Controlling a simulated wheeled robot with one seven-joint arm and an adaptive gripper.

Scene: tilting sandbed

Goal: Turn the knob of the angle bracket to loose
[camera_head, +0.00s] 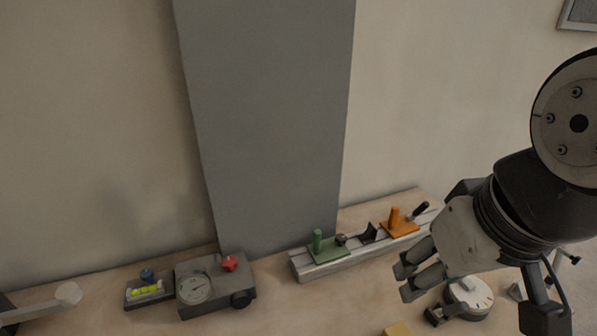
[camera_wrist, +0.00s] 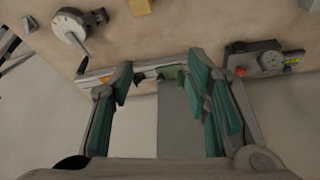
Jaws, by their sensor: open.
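A pale rail (camera_head: 335,264) carries a green block (camera_head: 327,250) and an orange block (camera_head: 400,228) with upright pegs. A grey gauge box (camera_head: 215,296) with a red knob and a spirit level (camera_head: 147,291) stand left. A yellow block (camera_head: 398,329) lies in front. A grey panel (camera_head: 270,130) rises behind.

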